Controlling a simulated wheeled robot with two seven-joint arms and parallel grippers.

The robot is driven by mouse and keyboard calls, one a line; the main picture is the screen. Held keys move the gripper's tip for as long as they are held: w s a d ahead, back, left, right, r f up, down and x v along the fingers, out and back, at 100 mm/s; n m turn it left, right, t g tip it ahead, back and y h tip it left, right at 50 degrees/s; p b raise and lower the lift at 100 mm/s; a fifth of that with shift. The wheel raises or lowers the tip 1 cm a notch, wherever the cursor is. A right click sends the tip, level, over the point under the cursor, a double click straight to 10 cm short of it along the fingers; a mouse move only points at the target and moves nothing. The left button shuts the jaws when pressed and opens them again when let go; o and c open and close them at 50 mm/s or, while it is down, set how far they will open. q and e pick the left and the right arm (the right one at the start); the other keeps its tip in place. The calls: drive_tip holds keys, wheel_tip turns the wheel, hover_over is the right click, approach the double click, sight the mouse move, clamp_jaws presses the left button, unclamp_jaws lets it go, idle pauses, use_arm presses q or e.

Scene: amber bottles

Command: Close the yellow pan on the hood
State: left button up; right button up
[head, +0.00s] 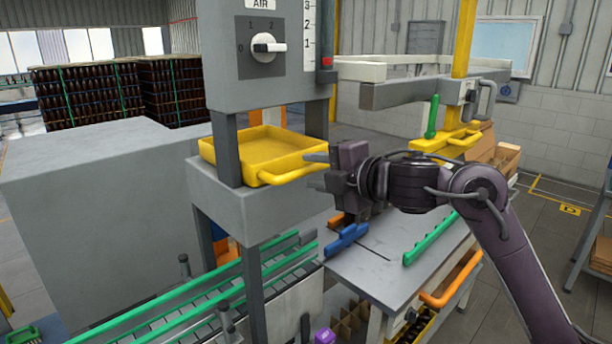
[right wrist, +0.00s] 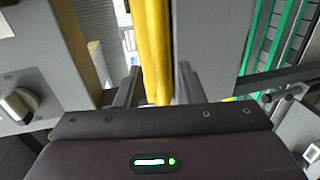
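The yellow pan (head: 250,151) is a shallow tray sitting on the grey housing between two grey posts, below the grey box with the AIR dial. Its yellow handle (head: 290,175) faces my right gripper. My right gripper (head: 312,171) reaches in from the right, its fingers at the handle's right end, one above and one below. In the right wrist view, a yellow bar (right wrist: 155,45) runs between the two fingers, with gaps on both sides. The gripper is open. No part clearly labelled as the hood shows. My left gripper is not in view.
The dial box (head: 265,45) hangs above the pan. A conveyor with green rails (head: 180,295) runs at lower left. A grey worktable (head: 375,265) with blue and green handles stands under my right arm. Crates of amber bottles (head: 85,92) stand at the back left.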

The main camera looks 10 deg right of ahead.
drive_tip(key=b+v, duration=0.1)
drive_tip(key=v, duration=0.3)
drive_tip(key=shift+s, duration=0.1)
